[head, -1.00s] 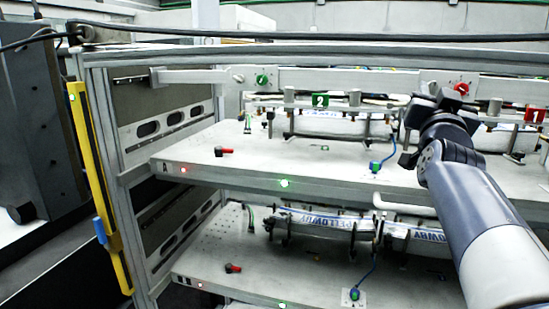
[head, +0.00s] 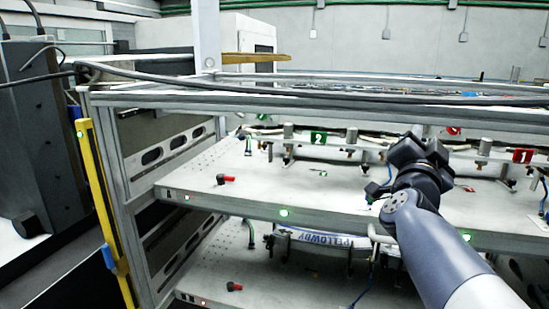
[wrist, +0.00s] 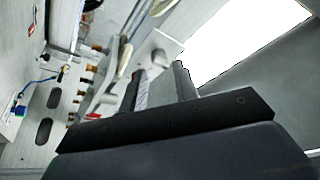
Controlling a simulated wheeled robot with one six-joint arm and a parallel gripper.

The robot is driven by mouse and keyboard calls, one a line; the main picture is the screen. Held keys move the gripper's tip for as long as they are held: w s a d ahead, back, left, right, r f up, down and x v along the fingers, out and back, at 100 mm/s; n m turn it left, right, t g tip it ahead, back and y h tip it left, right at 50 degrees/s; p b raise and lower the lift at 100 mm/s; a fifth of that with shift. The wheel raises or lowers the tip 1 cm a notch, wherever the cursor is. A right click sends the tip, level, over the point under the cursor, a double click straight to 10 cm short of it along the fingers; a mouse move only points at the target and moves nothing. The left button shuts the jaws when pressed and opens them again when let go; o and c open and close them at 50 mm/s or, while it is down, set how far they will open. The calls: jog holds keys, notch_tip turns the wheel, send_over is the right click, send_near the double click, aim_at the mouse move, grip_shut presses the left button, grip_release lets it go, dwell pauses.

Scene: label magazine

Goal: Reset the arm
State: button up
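My arm (head: 440,240) reaches up from the lower right in the head view, in front of the magazine's upper shelf (head: 240,200). My dark gripper (head: 398,160) is at its end, over the shelf's right half; its fingertips are hard to make out there. In the wrist view the two fingers (wrist: 160,85) stand apart with a gap between them. I see nothing held between them.
The magazine's metal frame (head: 110,190) stands at the left, with a yellow bar (head: 103,205) on it. A lower shelf (head: 225,270) carries a roll of PELLOWBY labels (head: 320,240). Red (head: 523,156) and green (head: 318,137) tags mark the rear rail.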

jog(key=v, duration=0.6)
jog(key=shift+s+a, duration=0.25)
jog(key=shift+s, duration=0.1)
